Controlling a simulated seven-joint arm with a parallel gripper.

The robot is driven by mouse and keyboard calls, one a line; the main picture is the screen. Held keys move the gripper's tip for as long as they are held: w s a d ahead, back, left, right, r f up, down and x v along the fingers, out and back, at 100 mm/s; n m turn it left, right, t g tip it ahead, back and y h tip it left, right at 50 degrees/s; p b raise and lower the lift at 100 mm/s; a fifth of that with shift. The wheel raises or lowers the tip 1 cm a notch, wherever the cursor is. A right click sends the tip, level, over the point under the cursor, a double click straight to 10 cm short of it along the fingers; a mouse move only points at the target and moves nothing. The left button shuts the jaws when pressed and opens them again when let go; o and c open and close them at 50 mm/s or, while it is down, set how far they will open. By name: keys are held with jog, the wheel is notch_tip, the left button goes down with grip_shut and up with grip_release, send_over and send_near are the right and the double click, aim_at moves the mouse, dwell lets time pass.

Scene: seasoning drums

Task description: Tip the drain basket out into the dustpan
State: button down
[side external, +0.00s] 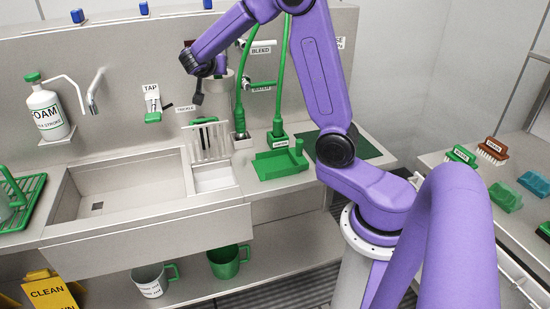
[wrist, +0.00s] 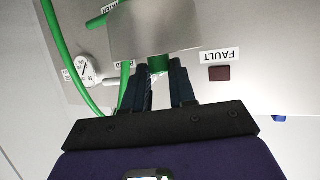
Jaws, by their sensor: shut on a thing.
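My gripper (wrist: 161,76) is shut on a green handle (wrist: 160,64) joined to a plain grey box-like body, which I take to be the drain basket (wrist: 155,30). In the side external view, a pale grey part of the basket (side external: 224,84) shows beside my dark wrist, raised above the counter in front of the back panel. The inside of the basket and anything in it are hidden, and I cannot tell its tilt. The green dustpan (side external: 277,165) lies on the counter, lower and to the right of the basket.
A sink (side external: 120,200) is at left, with an upright white rack (side external: 210,142) at its right. Green hoses (side external: 284,85) rise behind the dustpan. A foam bottle (side external: 47,110) stands on a wall shelf. Brushes (side external: 492,149) lie on the right counter.

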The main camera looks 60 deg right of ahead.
aim_at(232, 74)
jog(key=s+d+m+g, duration=0.1)
jog(key=g, duration=0.1)
jog(key=s+d+f+m+g+h, duration=0.1)
jog(key=d+m, duration=0.1)
jog(key=shift+f+g, duration=0.2)
jog(key=shift+g, duration=0.2)
jog(key=shift+s+d+f+m+g, duration=0.35)
jog(key=shift+s+m+g, duration=0.15)
jog(key=shift+m+g, duration=0.3)
jog(key=shift+s+f, duration=0.1)
jog(key=shift+f, duration=2.4)
jog(key=shift+s, duration=0.1)
jog(key=shift+s+a+f+m+t+h, duration=0.2)
jog(key=shift+s+f+m+t, duration=0.1)
jog(key=shift+s+f+m, duration=0.3)
jog(key=shift+s+a+f+m+t+h, duration=0.2)
jog(key=shift+s+f+m+t, duration=0.15)
jog(key=shift+s, duration=0.5)
jog(key=shift+s+a+f+m+t+h, duration=0.1)
jog(key=shift+s+f+m+t+h, duration=0.15)
jog(key=shift+s+f+m, duration=0.35)
notch_tip(232, 74, down, 8)
jog(key=s+m, duration=0.1)
jog(key=s, duration=0.1)
jog(key=shift+s+a+f+t, duration=0.25)
jog(key=shift+s+t, duration=0.15)
